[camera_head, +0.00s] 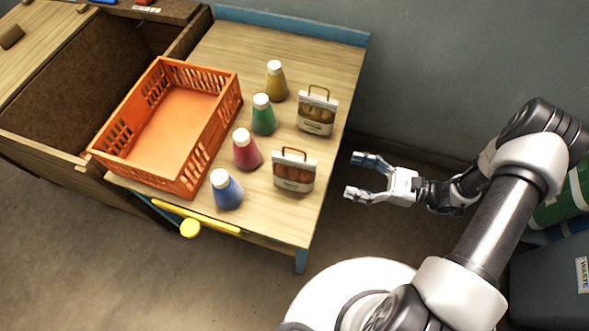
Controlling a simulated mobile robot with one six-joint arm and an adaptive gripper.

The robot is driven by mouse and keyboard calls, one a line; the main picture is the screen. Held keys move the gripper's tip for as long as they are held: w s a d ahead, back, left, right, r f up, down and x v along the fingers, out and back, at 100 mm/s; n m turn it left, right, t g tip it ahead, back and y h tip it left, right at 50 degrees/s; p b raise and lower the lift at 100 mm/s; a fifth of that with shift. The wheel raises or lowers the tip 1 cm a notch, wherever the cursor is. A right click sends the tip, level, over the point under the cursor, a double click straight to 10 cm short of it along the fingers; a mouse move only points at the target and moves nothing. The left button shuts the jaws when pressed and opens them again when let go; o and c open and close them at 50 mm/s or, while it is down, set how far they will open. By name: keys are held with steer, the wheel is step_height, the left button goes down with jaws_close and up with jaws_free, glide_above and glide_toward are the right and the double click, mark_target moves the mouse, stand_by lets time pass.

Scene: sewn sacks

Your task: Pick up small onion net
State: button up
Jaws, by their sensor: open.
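Two small packs with white labels and carrying handles stand near the right edge of the wooden table (225,45). The farther pack (316,113) shows yellow-brown round contents and a brown handle. The nearer pack (294,171) shows orange-red contents and a reddish handle. I cannot tell from the picture which one is the onion net. My gripper (352,175) is open and empty, just right of the table edge, with its fingers pointing left toward the nearer pack. It touches neither pack.
A row of white-capped bottles stands left of the packs: yellow (276,82), green (263,116), red (246,150) and blue (226,190). An empty orange crate (185,188) lies left of them. A blue raised edge (290,22) borders the table's back. A waste bin (550,275) stands right.

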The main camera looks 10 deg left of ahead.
steer(key=b, duration=0.2)
glide_toward(294, 163)
steer(key=a, duration=0.1)
steer(key=w+a+f, duration=0.1)
steer(key=a, duration=0.3)
steer(key=shift+w+f, duration=0.25)
steer(key=shift+f, duration=0.1)
steer(key=a, duration=0.4)
steer(key=shift+s+b, duration=0.2)
steer(key=shift+b, duration=0.15)
steer(key=shift+w+a+r, duration=0.1)
steer(key=shift+a, duration=0.5)
steer(key=shift+c, duration=0.4)
jaws_close()
